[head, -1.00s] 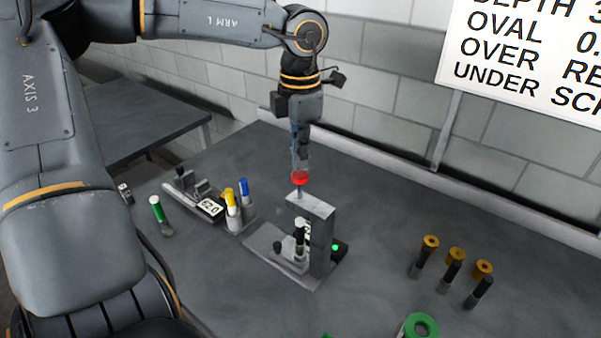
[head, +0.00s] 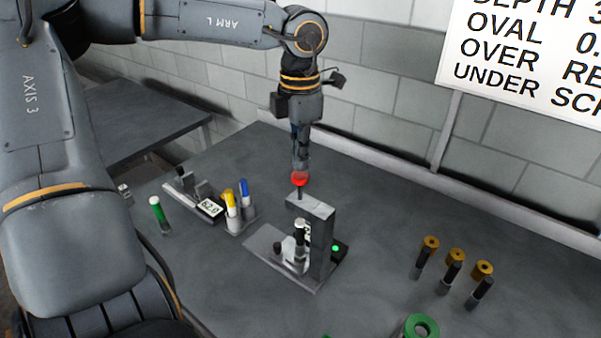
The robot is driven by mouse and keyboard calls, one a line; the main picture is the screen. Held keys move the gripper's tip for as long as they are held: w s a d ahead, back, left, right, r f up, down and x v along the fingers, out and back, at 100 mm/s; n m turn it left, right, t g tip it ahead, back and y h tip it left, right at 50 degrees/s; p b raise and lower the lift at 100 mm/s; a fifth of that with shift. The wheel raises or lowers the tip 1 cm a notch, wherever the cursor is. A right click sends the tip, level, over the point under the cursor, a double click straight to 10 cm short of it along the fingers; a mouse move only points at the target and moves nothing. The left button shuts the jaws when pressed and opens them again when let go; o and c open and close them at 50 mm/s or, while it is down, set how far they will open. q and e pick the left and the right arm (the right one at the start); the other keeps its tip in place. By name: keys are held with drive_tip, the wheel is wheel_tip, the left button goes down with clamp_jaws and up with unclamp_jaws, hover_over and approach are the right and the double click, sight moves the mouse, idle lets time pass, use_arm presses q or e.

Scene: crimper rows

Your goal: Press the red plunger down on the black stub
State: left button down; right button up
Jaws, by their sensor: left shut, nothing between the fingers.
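The red plunger (head: 300,180) is a round red knob on a thin rod at the top of a grey press (head: 322,235). My left gripper (head: 300,168) points straight down with its fingers shut and empty, its tips at the top of the red knob. Whether they touch it I cannot tell for sure. Below the press arm, a black stub with a white top (head: 300,238) stands upright on the press base. The gap between the press arm and the stub's top is too small to judge. My right gripper is not in view.
A green light (head: 337,247) glows beside the press. Left stand a gauge reading about 62.0 (head: 209,208), a holder with yellow and blue markers (head: 236,210) and a green-white marker (head: 158,213). A green ring (head: 420,326) sits at the front.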

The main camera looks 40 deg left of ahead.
sight(300, 175)
use_arm(q)
drive_tip(key=shift+f, duration=0.2)
drive_tip(key=shift+f+b, duration=2.3)
drive_tip(key=shift+b, duration=0.05)
drive_tip(key=shift+r+p, duration=2.85)
drive_tip(key=shift+r, duration=1.75)
drive_tip(key=shift+f, duration=0.15)
